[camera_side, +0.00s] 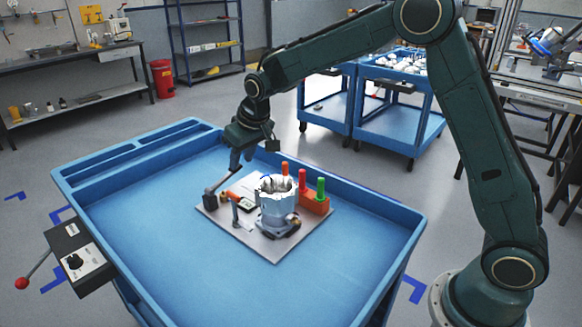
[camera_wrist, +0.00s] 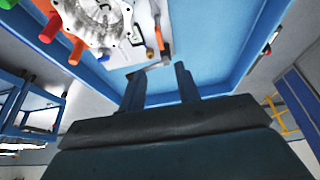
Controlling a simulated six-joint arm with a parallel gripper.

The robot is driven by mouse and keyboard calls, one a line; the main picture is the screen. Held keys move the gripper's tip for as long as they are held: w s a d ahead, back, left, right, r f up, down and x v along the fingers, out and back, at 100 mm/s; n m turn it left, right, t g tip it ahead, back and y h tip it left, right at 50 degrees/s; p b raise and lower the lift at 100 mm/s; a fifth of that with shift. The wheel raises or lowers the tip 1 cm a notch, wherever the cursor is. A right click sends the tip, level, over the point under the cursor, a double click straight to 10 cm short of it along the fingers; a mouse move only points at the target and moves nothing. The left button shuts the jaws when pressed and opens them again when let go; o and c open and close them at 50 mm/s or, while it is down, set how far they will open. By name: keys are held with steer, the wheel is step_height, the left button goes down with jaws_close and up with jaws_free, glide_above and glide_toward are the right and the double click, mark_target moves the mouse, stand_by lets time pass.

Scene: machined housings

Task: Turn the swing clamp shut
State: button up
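The swing clamp (camera_side: 217,187) appears to be the dark post with a slim arm at the left corner of the light base plate (camera_side: 270,250). Its arm slants up to the right toward a dark reddish tip beside my gripper. The pale machined housing (camera_side: 277,205) stands upright on the plate, right of the clamp; it also shows in the wrist view (camera_wrist: 98,18). My gripper (camera_side: 235,165) points down over the clamp side of the plate. In the wrist view its two fingers (camera_wrist: 160,80) are apart, with a grey bar visible just beyond them. I cannot tell whether they touch it.
An orange block (camera_side: 316,206) with red and green pegs stands behind the housing. The blue cart tray (camera_side: 150,240) is clear around the plate. A control box (camera_side: 77,257) with a red-knobbed lever sits at its left edge.

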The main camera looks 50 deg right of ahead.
mark_target(233, 194)
steer(key=x, duration=1.3)
steer(key=shift+f, duration=0.3)
jaws_close()
